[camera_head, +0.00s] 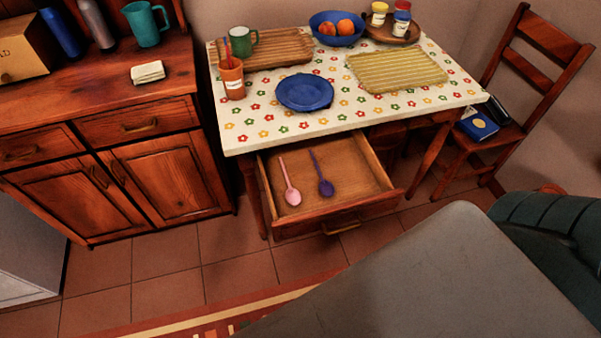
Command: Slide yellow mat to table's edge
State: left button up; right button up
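The yellow mat (414,72) is rectangular with a woven, striped look. It lies flat on the right part of the table (345,113), which has a white floral cover. White cover shows between the mat and the table's front and right edges. A blue plate (305,92) lies to the left of the mat, apart from it. Neither of my grippers shows in this view.
A wooden tray (280,46), an orange cup (232,80), a green mug (242,42) and a blue bowl of fruit (333,39) stand on the table. An open drawer (353,183) holding two spoons juts out below. A chair (517,90) stands right.

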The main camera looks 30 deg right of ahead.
aim_at(386, 70)
jog(key=l+z, duration=0.15)
jog(key=z, duration=0.3)
jog(key=l+z, duration=0.15)
jog(key=z, duration=0.35)
